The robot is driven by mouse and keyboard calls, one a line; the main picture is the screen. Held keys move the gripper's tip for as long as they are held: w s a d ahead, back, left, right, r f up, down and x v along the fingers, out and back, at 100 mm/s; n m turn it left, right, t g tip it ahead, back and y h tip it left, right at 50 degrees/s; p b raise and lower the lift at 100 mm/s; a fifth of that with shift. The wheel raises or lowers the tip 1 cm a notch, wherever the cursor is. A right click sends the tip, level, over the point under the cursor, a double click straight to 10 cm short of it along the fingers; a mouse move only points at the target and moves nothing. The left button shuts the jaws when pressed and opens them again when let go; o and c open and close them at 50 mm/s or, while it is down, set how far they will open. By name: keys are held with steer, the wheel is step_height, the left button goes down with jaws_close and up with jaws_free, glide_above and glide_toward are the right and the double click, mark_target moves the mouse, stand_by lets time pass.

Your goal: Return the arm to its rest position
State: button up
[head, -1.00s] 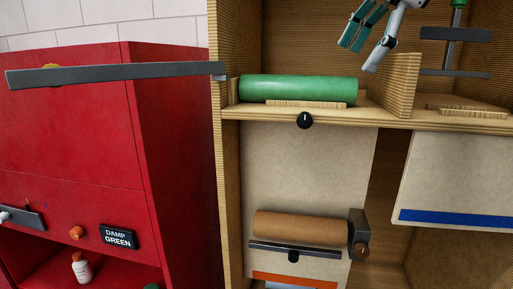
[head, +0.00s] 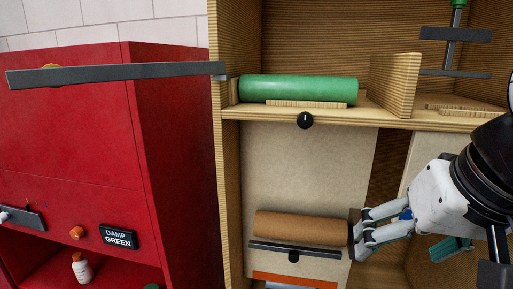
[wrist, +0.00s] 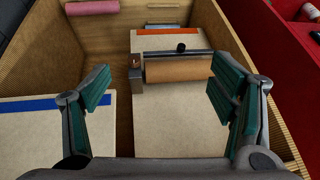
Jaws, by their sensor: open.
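My gripper (head: 362,236) is at the lower right in the head view, in front of the wooden cabinet and just right of the brown roll (head: 300,228). Its fingers overlap the roll's right end bracket in that view; whether they touch it I cannot tell. In the wrist view my gripper (wrist: 165,95) has its two teal-padded fingers spread wide with nothing between the pads. The brown roll (wrist: 178,69) on its panel shows beyond and between the fingers. The arm comes in from the right edge of the head view.
A green roll (head: 298,89) lies on the upper shelf (head: 390,119) of the wooden cabinet, behind a black knob (head: 305,120). A grey bar (head: 120,73) sticks out left from the cabinet. A red cabinet (head: 175,160) stands at left. A pink roll (wrist: 88,25) shows in the wrist view.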

steer(key=s+f+n, duration=0.1)
steer(key=f, duration=0.1)
steer(key=s+f+n, duration=0.1)
steer(key=shift+s+d+f+h, duration=0.1)
steer(key=shift+s+f+h, duration=0.05)
steer(key=shift+f+h, duration=0.2)
steer(key=w+f+b, duration=0.2)
steer(key=w, duration=0.1)
steer(key=w+f+b, duration=0.2)
steer(key=w+b, duration=0.1)
steer(key=w+f+b, duration=0.2)
steer(key=w+f, duration=0.1)
steer(key=shift+w+f, duration=0.1)
